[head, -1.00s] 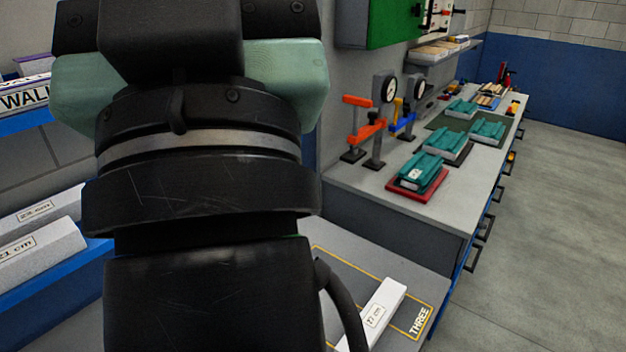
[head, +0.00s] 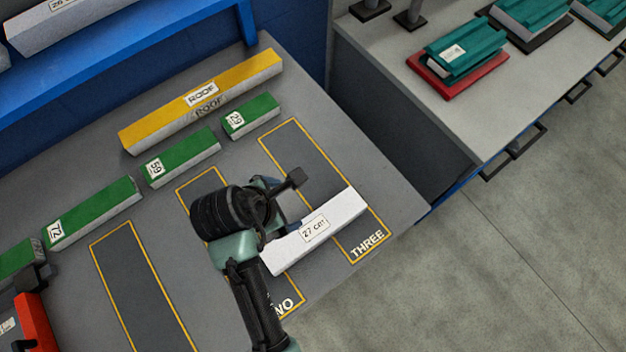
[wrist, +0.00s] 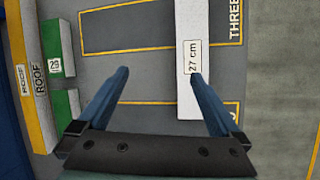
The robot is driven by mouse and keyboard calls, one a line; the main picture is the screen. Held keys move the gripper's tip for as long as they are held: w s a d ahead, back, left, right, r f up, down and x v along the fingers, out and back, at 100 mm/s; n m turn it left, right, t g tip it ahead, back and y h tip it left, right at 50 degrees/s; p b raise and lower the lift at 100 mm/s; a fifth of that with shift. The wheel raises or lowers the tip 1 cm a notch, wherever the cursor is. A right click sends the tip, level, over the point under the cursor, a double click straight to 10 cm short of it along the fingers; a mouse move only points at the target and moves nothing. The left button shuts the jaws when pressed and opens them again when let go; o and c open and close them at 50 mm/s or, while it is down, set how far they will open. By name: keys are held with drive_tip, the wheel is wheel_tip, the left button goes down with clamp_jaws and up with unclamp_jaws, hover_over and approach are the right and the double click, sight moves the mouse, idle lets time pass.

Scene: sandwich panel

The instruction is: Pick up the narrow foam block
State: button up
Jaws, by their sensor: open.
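A white narrow foam block (head: 314,231) labelled "27 cm" lies on the grey bench, slanting across the outlines of bays TWO and THREE. In the wrist view the foam block (wrist: 192,40) runs up and down, right of centre. My gripper (head: 290,204) is above the bench beside the block and hides part of its surroundings. In the wrist view my open gripper (wrist: 160,74) has its right finger over the block's label and its left finger over bare bench.
A yellow-topped ROOF block (head: 201,97) and several green-topped blocks, one labelled 29 (head: 249,116), line the back of the bench. An orange-red clamp (head: 36,325) is at lower left. A blue shelf (head: 120,62) stands behind. A red tray (head: 457,88) is on the neighbouring bench.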

drive_tip(key=n+g, duration=0.2)
approach(312, 229)
drive_tip(key=shift+h, duration=0.4)
drive_tip(key=x, duration=0.3)
drive_tip(key=a+x, duration=0.1)
drive_tip(key=x, duration=0.1)
drive_tip(key=shift+d+f, duration=0.1)
drive_tip(key=shift+f, duration=0.25)
drive_tip(key=shift+t, duration=0.3)
drive_tip(key=shift+x, duration=3)
drive_tip(key=shift+s+d+r, duration=0.1)
drive_tip(key=shift+s+d, duration=0.05)
drive_tip(key=c, duration=1.2)
drive_tip(key=shift+r, duration=0.1)
